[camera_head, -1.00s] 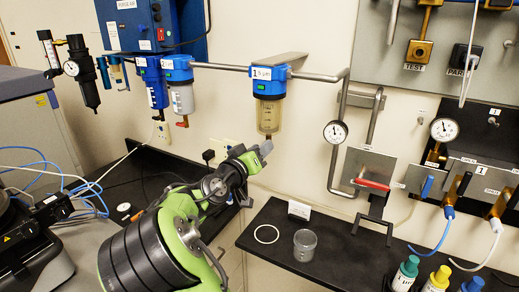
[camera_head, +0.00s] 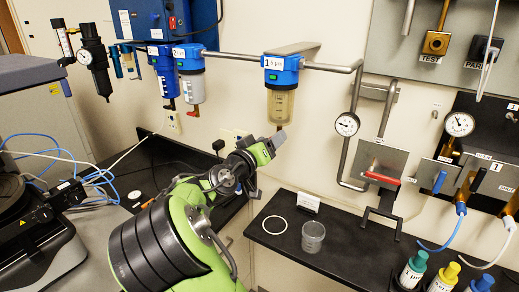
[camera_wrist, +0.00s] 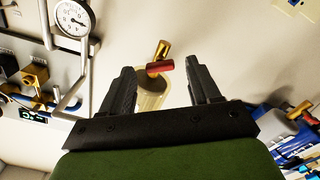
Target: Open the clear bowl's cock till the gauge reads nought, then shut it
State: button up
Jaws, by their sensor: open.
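The clear bowl (camera_head: 280,106) is yellowish and hangs under a blue head labelled 1 in the head view. In the wrist view, the bowl (camera_wrist: 150,94) is seen from below, with its brass cock (camera_wrist: 163,49) and red handle (camera_wrist: 160,67) at the end. The handle lies roughly crosswise to the picture. My gripper (camera_head: 279,139) is just below the bowl, hiding most of the cock in the head view. The gripper's jaws (camera_wrist: 160,74) are open, one either side of the handle, with visible gaps. A round gauge (camera_head: 347,124) is on the pipe right of the bowl; its reading is too small to tell.
Another gauge (camera_head: 459,124) is on the right panel. A red-handled lever (camera_head: 382,178) sits below the pipe. Two other filter bowls (camera_head: 192,88) hang left of the clear one. A clear cup (camera_head: 312,238) and white ring (camera_head: 274,225) lie on the black shelf (camera_head: 340,250).

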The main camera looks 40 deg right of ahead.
jog(key=b+v, duration=0.1)
jog(key=v, duration=1.4)
jog(key=shift+b, duration=0.35)
